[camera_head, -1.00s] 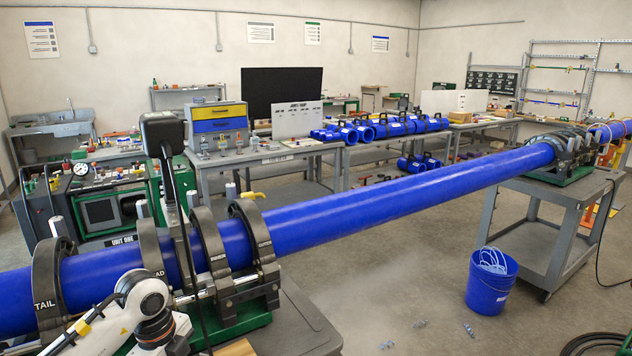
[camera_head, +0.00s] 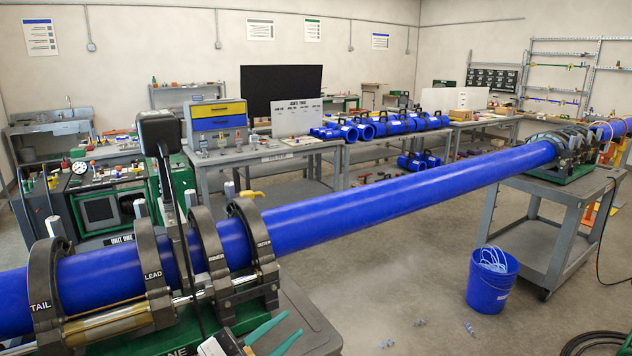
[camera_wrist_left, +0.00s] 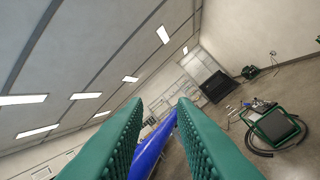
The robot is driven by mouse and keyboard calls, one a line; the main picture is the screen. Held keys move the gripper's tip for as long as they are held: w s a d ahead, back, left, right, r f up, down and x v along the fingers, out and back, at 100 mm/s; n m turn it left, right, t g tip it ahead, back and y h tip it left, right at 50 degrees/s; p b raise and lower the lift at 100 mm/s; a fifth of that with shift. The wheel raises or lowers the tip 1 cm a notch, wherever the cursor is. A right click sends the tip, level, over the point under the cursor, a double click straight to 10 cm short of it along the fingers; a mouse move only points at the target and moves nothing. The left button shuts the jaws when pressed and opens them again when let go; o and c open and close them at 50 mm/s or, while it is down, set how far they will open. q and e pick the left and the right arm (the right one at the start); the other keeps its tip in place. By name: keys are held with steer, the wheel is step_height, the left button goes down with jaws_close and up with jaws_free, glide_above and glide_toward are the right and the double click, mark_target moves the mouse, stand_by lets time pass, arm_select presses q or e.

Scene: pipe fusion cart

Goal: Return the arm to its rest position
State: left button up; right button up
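My left gripper (camera_head: 272,335) shows at the bottom edge of the head view, in front of the fusion machine. Its two teal fingers are spread with a gap between them. In the left wrist view the ribbed green fingers (camera_wrist_left: 160,104) are apart with nothing held between them. The blue pipe (camera_wrist_left: 148,154) shows beyond the gap. In the head view the long blue pipe (camera_head: 390,195) lies through the dark clamps marked TAIL (camera_head: 42,285) and LEAD (camera_head: 152,270). Most of my left arm is out of the picture. My right gripper is not in view.
The pipe crosses to a clamp on a grey cart (camera_head: 548,225) at the right. A blue bucket (camera_head: 492,282) stands on the floor nearby. A dark upright post with a box-shaped head (camera_head: 158,133) rises by the clamps. The floor (camera_head: 370,285) in the middle is mostly clear.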

arm_select(q)
steer(key=w+a+f+n+t+y, duration=0.1)
steer(key=a+f+n+t+y, duration=0.1)
steer(key=a+n+t+y, duration=0.4)
steer(key=w+a+f+n+t+y, duration=0.1)
steer(key=a+f+n+y, duration=0.3)
steer(key=n+y, duration=0.5)
steer(key=s+a+f+n+g+y, duration=0.3)
steer(key=s+a+f+g+y, duration=0.1)
steer(key=a+f, duration=0.25)
steer(key=s+d+f+g+h, duration=0.1)
steer(key=s+f+g, duration=0.55)
steer(key=s, duration=0.35)
steer(key=s+f+g, duration=0.6)
steer(key=s+f, duration=0.2)
steer(key=s, duration=0.3)
step_height(320, 180, down, 24)
steer(key=s+a+f+g, duration=0.2)
steer(key=s+f, duration=1.5)
steer(key=f, duration=0.1)
steer(key=shift+a+f+m, duration=0.2)
steer(key=shift+a+m, duration=0.1)
steer(key=shift+m, duration=0.1)
